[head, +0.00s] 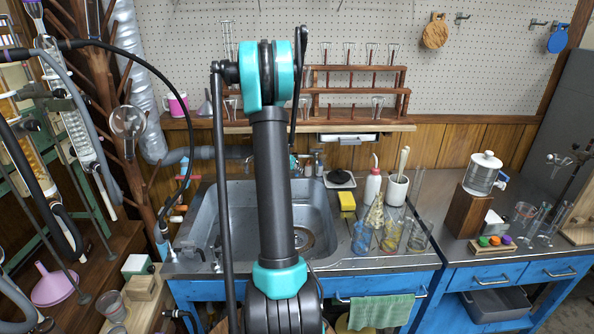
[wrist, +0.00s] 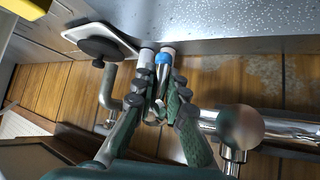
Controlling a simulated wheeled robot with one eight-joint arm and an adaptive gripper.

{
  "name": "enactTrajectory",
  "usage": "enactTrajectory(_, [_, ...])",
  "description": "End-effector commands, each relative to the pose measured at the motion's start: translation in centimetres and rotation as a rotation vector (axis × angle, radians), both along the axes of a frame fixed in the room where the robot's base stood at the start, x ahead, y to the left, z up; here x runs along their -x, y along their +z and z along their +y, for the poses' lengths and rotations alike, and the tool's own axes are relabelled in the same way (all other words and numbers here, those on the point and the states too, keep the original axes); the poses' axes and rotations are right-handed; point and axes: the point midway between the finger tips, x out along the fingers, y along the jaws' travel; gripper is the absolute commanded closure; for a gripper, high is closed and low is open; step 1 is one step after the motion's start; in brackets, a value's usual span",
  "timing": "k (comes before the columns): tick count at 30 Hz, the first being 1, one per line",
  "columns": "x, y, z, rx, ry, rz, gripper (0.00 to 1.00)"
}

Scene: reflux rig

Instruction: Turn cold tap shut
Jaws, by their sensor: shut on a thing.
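The cold tap (wrist: 162,57), a slim chrome piece with a blue band, shows in the wrist view close to the sink edge. My gripper (wrist: 162,90) has its green, black-padded fingers on either side of it and is shut on it. The fingers hide part of the handle, so its exact turn angle cannot be told. Chrome pipework with a round ball-shaped fitting (wrist: 240,127) lies to the right. In the head view my gripper (head: 294,163) is mostly hidden behind my arm at the back of the sink (head: 325,215), and the cold tap cannot be made out.
A black round object on a pale plate (wrist: 100,47) is close to the fingers. A yellow sponge (head: 347,201), white bottle (head: 373,187) and glassware (head: 391,236) stand right of the basin. A wooden glass rack (head: 350,80) is above. Hoses and tubing crowd the left.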

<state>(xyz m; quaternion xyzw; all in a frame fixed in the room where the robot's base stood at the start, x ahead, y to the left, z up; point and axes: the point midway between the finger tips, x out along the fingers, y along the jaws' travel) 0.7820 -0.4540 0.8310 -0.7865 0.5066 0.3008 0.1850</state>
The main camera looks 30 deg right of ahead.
Motion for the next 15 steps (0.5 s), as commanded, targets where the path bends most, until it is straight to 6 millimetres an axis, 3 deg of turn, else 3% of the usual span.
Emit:
enactTrajectory(13, [-0.01,0.12,-0.18,-0.007,0.000,-0.007,1.00])
enactTrajectory(14, [-0.01,0.13,-0.19,-0.007,0.000,-0.007,0.85])
enactTrajectory(15, [-0.01,0.12,-0.18,-0.007,-0.001,-0.008,0.80])
